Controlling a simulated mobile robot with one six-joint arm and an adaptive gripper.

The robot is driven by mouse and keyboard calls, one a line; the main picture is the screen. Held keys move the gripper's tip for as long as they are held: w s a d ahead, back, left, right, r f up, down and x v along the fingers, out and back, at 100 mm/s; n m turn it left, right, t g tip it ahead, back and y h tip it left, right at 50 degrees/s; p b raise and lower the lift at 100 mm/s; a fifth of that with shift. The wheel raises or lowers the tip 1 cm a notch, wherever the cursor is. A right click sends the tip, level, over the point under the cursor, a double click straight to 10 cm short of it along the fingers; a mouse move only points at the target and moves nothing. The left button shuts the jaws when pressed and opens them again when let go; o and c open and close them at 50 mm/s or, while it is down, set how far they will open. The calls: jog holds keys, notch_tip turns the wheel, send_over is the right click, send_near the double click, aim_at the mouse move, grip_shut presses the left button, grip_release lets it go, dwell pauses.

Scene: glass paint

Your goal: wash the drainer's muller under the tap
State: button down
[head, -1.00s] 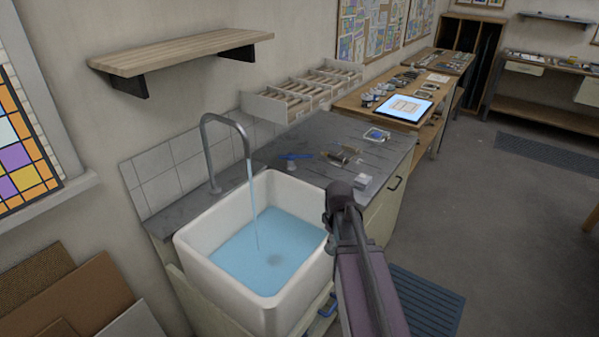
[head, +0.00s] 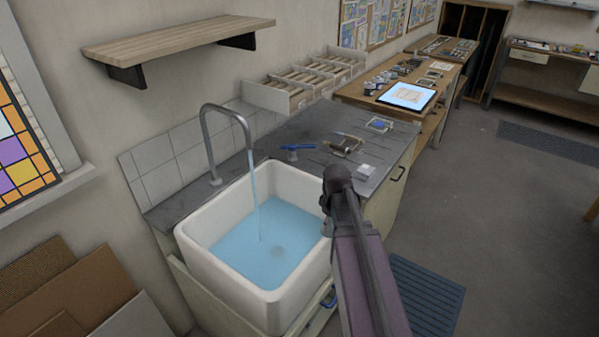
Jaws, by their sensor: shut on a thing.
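The tap (head: 228,112) curves over the white sink (head: 190,236). A stream of water (head: 255,195) runs from it into the blue water (head: 248,247) that fills part of the sink. My arm (head: 352,235) rises from the bottom of the picture to a dark joint beside the sink's right rim. My gripper does not show; the arm appears to hide it, along with anything it holds. I cannot make out a muller for certain. The grey drainer (head: 262,137) bears a blue-handled tool (head: 298,148) with a pale part under it.
A brownish tool (head: 343,146), a small white block (head: 366,170) and a framed piece with blue (head: 379,125) lie on the drainer. A wooden shelf (head: 180,45) overhangs the tap. Divided trays (head: 300,88) stand behind.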

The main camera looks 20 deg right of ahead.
jog(key=w+a+r+n+t+y+p, duration=0.1)
jog(key=w+a+r+y+p, duration=0.1)
jog(key=w, duration=0.6)
jog(key=w+a+r+n+t+y+p, duration=0.1)
jog(key=w+a+r+y+p, duration=0.1)
jog(key=w+r+p, duration=0.3)
jog(key=w+r, duration=0.2)
jog(key=w, duration=0.1)
jog(key=shift+r+n+t+y, duration=0.3)
jog(key=shift+t, duration=0.1)
jog(key=shift+a, duration=0.2)
jog(key=w+a+f+b, duration=0.2)
jog(key=w+a, duration=0.5)
jog(key=a, duration=0.4)
jog(key=shift+a+f+b, duration=0.4)
jog(key=shift+w+d, duration=0.3)
jog(key=shift+w, duration=0.2)
dwell(1.1)
jog(key=shift+s+a, duration=0.15)
jog(key=shift+s, duration=0.1)
jog(key=shift+s+a, duration=0.15)
jog(key=shift+s, duration=0.1)
